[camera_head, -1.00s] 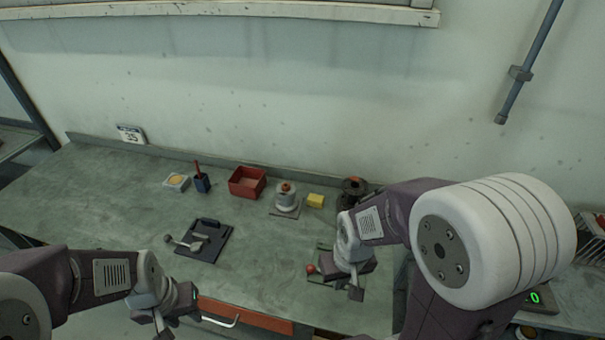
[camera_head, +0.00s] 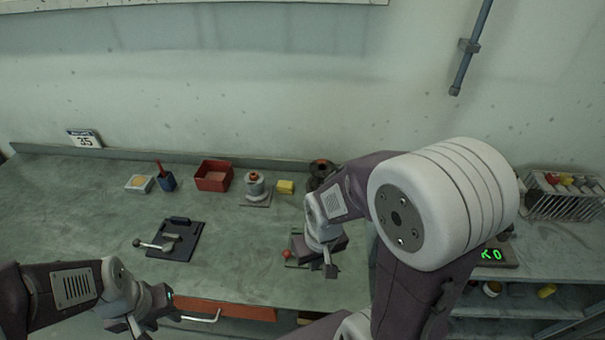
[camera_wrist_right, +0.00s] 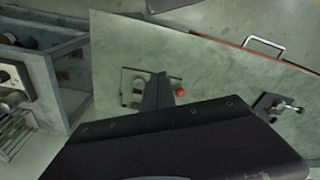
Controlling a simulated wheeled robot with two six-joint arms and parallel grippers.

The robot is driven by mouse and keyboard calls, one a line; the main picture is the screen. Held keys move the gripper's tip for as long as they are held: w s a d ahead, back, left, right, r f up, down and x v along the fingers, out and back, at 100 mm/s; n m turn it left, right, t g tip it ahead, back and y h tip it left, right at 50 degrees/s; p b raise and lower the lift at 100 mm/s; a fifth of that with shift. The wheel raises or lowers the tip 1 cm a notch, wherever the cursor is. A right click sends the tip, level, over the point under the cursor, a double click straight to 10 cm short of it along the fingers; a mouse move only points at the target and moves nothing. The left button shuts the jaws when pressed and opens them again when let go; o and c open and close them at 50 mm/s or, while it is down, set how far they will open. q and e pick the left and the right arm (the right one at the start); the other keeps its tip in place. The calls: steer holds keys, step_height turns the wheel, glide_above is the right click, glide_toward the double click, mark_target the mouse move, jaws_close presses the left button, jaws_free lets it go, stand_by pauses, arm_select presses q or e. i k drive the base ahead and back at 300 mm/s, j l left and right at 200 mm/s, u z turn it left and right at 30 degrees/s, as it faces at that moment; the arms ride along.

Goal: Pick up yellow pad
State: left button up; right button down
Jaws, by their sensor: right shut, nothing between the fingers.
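A small yellow block (camera_head: 286,187) sits at the back of the green bench (camera_head: 240,260), between a white-and-red fitting and a dark round part. Another small yellow item (camera_head: 547,290) lies on a lower shelf at the right; I cannot tell which one is the pad. My right gripper (camera_head: 330,268) is shut and empty over the bench's front right part, apart from both. In the right wrist view its dark fingers (camera_wrist_right: 157,92) point down over a small plate with a red knob. My left gripper (camera_head: 136,326) is at the lower left, its fingertips barely visible.
At right are a wire rack (camera_head: 565,200) and a scale with green digits (camera_head: 492,254). The bench's middle is clear.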

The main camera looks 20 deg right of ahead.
mark_target(285, 187)
steer(key=j+z, duration=0.3)
steer(key=j, duration=1.3)
steer(key=i+j, duration=0.25)
steer(key=i, duration=0.3)
steer(key=l+z, duration=0.05)
